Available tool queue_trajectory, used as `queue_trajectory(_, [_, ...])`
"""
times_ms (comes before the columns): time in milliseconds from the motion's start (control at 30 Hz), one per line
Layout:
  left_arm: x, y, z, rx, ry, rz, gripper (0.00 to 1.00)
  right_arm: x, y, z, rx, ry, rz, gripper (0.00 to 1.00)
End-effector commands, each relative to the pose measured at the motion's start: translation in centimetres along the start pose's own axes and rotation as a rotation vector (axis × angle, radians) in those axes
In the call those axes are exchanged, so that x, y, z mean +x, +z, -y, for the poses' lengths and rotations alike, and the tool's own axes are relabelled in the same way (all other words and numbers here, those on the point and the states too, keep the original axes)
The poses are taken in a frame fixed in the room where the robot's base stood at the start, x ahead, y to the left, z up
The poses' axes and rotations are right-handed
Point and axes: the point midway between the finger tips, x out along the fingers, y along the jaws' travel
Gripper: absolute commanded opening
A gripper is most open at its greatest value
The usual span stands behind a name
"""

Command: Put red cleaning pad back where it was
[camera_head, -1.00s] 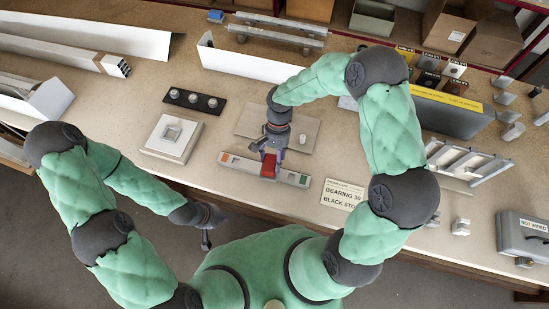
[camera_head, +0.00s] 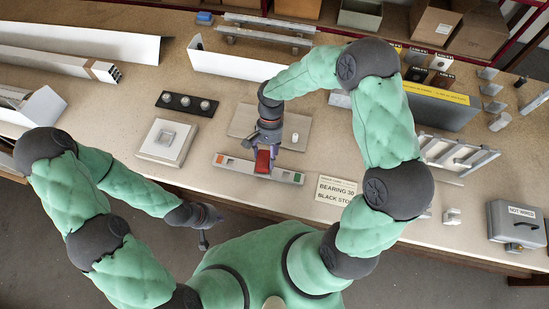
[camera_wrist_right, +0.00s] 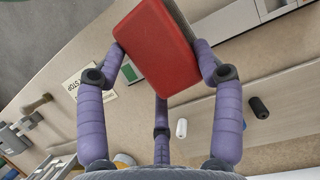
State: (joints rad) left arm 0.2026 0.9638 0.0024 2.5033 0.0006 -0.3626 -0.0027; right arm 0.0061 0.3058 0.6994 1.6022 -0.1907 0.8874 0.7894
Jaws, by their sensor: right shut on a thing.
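The red cleaning pad (camera_head: 262,162) is held in my right gripper (camera_head: 267,146), over the middle of a long pale strip tray (camera_head: 230,163) near the front of the bench. In the right wrist view the red pad (camera_wrist_right: 160,48) sits between two purple fingers, with a third finger below it. It hides the middle of the tray; a green patch (camera_wrist_right: 130,72) shows beside it. I cannot tell whether the pad touches the tray. My left gripper (camera_head: 204,236) hangs empty in front of the bench edge; its finger opening is unclear.
A grey-beige board (camera_head: 240,122) with a small white cylinder (camera_head: 295,137) lies behind the tray. A white square block (camera_head: 165,143) and a black strip with round knobs (camera_head: 187,103) are to the left. A sign (camera_head: 336,190) lies to the right.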

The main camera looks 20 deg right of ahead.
Motion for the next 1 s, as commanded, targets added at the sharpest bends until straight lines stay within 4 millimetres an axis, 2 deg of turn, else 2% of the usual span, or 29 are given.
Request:
queue_trajectory(233, [0.0,0.0,0.0,0.000,0.000,0.000,0.00,-0.1,-0.1,-0.1,0.006,-0.003,0.000,0.41])
queue_trajectory(367, [0.2,0.0,0.1,0.000,0.000,0.000,0.00,-0.2,-0.4,-1.2,0.058,-0.025,0.002,0.41])
queue_trajectory(467, [0.4,0.0,0.1,0.000,0.000,0.000,0.00,-0.5,-0.9,-2.9,0.145,-0.061,0.005,0.41])
queue_trajectory(700, [1.1,0.0,0.4,0.000,0.000,0.000,0.00,-1.2,-2.1,-8.5,0.430,-0.180,0.013,0.41])
queue_trajectory(1000, [1.8,-0.1,0.6,0.000,0.000,0.000,0.00,-1.6,-2.4,-15.3,0.779,-0.325,0.022,0.41])
